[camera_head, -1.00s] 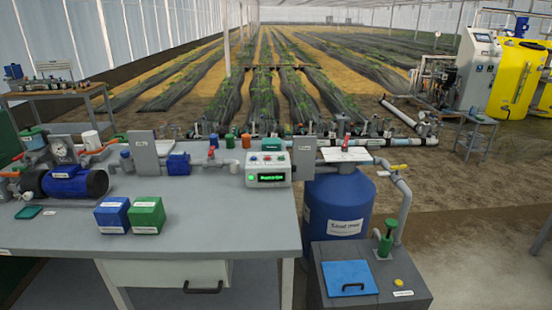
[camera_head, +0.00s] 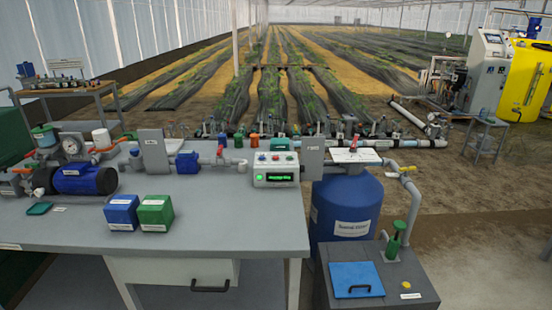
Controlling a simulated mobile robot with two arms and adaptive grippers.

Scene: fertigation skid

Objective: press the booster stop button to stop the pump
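The booster control box (camera_head: 276,169) stands at the right end of the grey bench, with a lit green display and a green lamp on its front. The blue pump (camera_head: 85,178) lies at the left of the bench, joined to pipes. Neither of my grippers is in view.
Blue (camera_head: 122,212) and green (camera_head: 155,212) boxes sit near the bench's (camera_head: 230,225) front. A blue tank (camera_head: 346,205) and a grey cabinet (camera_head: 410,288) with a green-handled valve stand right of the bench. The bench top before the control box is clear.

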